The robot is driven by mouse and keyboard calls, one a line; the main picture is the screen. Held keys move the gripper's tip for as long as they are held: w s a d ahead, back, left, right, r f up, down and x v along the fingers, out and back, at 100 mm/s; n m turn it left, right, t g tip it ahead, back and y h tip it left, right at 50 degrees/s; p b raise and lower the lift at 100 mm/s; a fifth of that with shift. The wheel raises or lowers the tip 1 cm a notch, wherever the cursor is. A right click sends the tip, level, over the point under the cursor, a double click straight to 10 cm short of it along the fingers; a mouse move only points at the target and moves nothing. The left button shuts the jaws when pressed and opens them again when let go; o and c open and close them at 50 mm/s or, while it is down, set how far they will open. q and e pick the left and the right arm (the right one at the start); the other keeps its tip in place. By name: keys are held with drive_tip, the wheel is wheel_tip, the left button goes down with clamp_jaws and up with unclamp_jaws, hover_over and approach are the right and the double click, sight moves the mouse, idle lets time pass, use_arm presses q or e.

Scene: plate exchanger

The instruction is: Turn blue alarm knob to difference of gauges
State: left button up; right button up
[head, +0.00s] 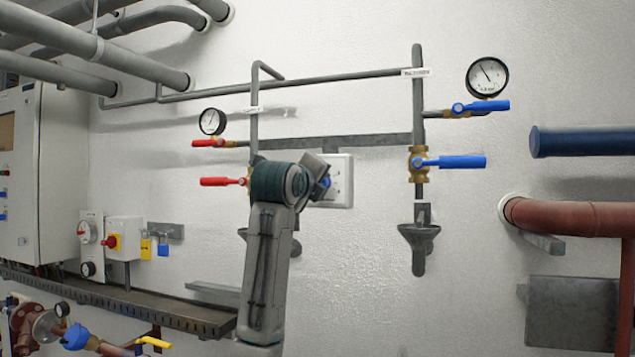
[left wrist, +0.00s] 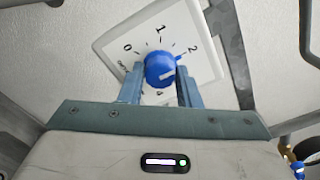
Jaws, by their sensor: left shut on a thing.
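The blue alarm knob (left wrist: 160,68) sits on a white dial plate (left wrist: 203,45) with printed numbers, of which 0, 1 and 2 are readable. My left gripper (left wrist: 160,82) is shut on the knob, one finger on each side. In the head view my left gripper (head: 322,181) covers part of the plate (head: 342,170). The left gauge (head: 212,121) has its needle near upright. The right gauge (head: 487,77) has its needle up and left. Their scales are too small to read. My right gripper is not in view.
Red valve handles (head: 222,182) are left of my gripper, and blue handles (head: 462,162) are to its right. Grey pipes frame the plate. A ledge (head: 130,303) and a control cabinet (head: 20,175) stand at left. Bare wall lies below the plate.

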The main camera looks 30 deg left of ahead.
use_arm(q)
drive_tip(key=shift+f, duration=0.1)
drive_tip(key=o, duration=1)
drive_tip(key=shift+c, duration=0.2)
drive_tip(key=b+v, duration=0.5)
drive_tip(key=v, duration=0.5)
drive_tip(key=shift+s, duration=0.35)
